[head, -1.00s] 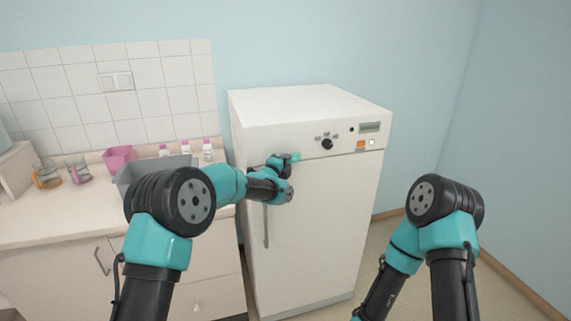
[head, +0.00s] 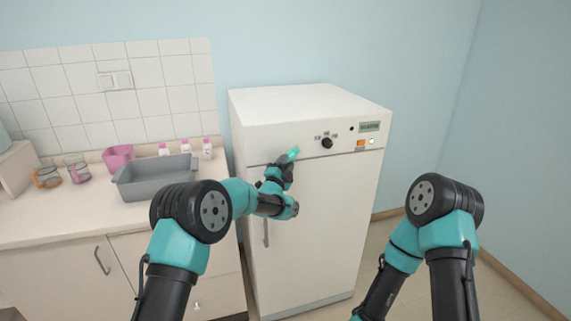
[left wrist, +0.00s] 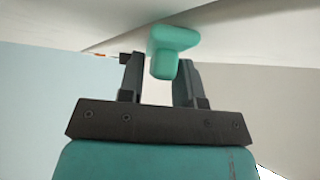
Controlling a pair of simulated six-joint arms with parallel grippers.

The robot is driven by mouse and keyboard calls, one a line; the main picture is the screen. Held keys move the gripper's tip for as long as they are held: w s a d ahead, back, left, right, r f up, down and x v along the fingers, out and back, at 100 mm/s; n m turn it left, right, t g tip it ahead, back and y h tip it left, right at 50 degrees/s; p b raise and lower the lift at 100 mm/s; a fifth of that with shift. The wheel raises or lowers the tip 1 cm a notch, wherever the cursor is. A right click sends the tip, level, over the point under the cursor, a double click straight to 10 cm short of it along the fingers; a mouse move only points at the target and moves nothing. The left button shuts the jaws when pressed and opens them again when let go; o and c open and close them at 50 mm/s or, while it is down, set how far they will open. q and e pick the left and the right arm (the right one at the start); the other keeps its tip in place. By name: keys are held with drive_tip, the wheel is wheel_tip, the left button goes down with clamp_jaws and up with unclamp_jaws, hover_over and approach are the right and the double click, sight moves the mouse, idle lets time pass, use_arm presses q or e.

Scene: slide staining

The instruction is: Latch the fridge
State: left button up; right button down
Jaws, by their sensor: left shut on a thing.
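The white fridge (head: 320,230) stands in the middle of the head view with its door closed, as far as I can tell. A teal latch (head: 293,154) sits near the upper left of its front, tilted up to the right. My left gripper (head: 284,164) is shut on the latch. In the left wrist view the latch (left wrist: 172,42) has a wide head and a short stem between the two dark fingers of my left gripper (left wrist: 160,68). My right arm shows at the lower right, but its gripper is out of view.
The fridge panel has a black knob (head: 327,143), a small display (head: 370,127) and an orange switch (head: 360,143). A door handle (head: 266,228) hangs below my left wrist. The counter at left holds a grey tray (head: 150,190), a pink container (head: 118,157), beakers and bottles.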

use_arm(q)
drive_tip(key=n+t+y, duration=0.2)
drive_tip(key=n+y, duration=0.3)
drive_tip(key=n, duration=0.2)
drive_tip(key=n+t+y, duration=0.2)
drive_tip(key=n+y, duration=0.4)
drive_tip(key=n, duration=0.1)
drive_tip(key=d+n+t+y, duration=0.1)
drive_tip(key=n+t+y, duration=0.2)
drive_tip(key=n+y, duration=0.2)
drive_tip(key=shift+w+f+n, duration=0.1)
drive_tip(key=shift+f+n, duration=0.2)
drive_tip(key=shift+n, duration=1)
drive_tip(key=o, duration=0.7)
drive_tip(key=v, duration=1.7)
drive_tip(key=shift+d+f, duration=0.15)
drive_tip(key=shift+f, duration=0.05)
